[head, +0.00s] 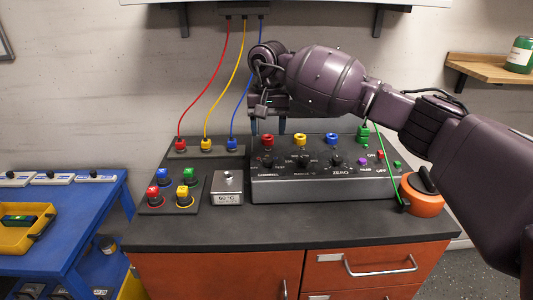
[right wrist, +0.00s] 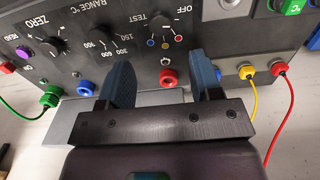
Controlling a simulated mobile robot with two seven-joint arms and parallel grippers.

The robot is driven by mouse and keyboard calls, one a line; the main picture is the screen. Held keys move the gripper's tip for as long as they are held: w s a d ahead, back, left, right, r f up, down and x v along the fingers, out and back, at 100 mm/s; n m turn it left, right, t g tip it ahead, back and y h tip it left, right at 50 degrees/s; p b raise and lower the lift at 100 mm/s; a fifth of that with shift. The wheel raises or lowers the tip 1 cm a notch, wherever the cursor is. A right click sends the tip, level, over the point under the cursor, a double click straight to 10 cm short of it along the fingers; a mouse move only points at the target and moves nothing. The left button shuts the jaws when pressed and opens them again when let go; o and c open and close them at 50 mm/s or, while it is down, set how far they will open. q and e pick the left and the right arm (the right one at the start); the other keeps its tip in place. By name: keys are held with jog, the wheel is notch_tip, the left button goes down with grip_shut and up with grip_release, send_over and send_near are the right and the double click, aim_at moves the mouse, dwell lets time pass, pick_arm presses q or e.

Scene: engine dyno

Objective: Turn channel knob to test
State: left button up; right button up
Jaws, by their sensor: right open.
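The channel knob, black and round, sits at the left of the dark control box (head: 330,190) in the head view; it also shows near the top of the right wrist view (right wrist: 162,22), beside the words TEST and OFF and red, yellow and blue dots. I cannot tell which mark it points at. My right gripper (head: 268,127) is open and empty behind the box's left part, above its back edge. In the right wrist view its blue fingers (right wrist: 162,78) are apart, with a red jack (right wrist: 168,77) between them and the channel knob beyond, untouched. My left gripper is not in view.
A range knob (right wrist: 104,39) and a zero knob (right wrist: 50,47) sit beside the channel knob. Red, yellow and blue cables (head: 207,90) hang left of my right gripper. A grey 60 °C block (head: 228,188) and an orange round container (head: 421,199) flank the box.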

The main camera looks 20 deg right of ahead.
aim_at(268, 159)
notch_tip(268, 159, down, 9)
jog(key=shift+r, duration=0.2)
dwell(0.3)
jog(key=c, duration=0.9)
